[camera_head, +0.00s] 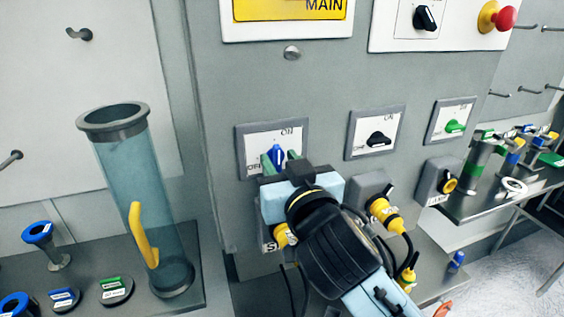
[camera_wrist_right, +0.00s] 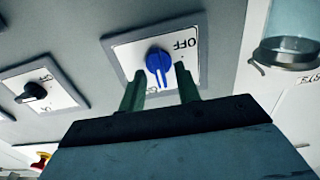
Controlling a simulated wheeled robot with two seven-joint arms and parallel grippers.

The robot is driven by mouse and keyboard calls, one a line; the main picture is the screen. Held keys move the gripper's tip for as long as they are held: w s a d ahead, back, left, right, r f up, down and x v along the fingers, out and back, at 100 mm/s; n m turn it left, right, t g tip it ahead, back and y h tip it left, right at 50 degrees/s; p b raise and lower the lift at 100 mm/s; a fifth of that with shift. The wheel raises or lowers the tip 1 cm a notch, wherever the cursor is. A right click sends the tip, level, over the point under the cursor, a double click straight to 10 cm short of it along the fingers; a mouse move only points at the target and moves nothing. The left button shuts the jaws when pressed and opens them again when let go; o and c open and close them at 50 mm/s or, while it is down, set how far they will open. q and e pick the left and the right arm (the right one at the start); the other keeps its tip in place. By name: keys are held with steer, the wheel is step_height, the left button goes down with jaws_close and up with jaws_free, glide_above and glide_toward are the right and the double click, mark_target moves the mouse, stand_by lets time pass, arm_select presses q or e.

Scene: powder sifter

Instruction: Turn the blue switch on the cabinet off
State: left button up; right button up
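The blue switch (camera_head: 277,156) is on a white plate in a grey frame on the cabinet front, in the middle of the head view. Its handle stands about upright, towards the ON mark at the plate's top; the OFF mark is at the left. My right gripper (camera_head: 279,163) is open in front of it, with one green finger on each side of the handle. In the right wrist view, the blue switch (camera_wrist_right: 158,64) shows between the two fingers of my right gripper (camera_wrist_right: 159,88), with a gap on both sides. My left gripper is not in view.
A black switch (camera_head: 378,139) and a green switch (camera_head: 455,126) are to the right on the cabinet. Yellow plugs with cables (camera_head: 386,214) are below them. A tall clear cylinder (camera_head: 135,200) with a yellow handle stands at left. A red button (camera_head: 505,18) is at upper right.

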jaws_close()
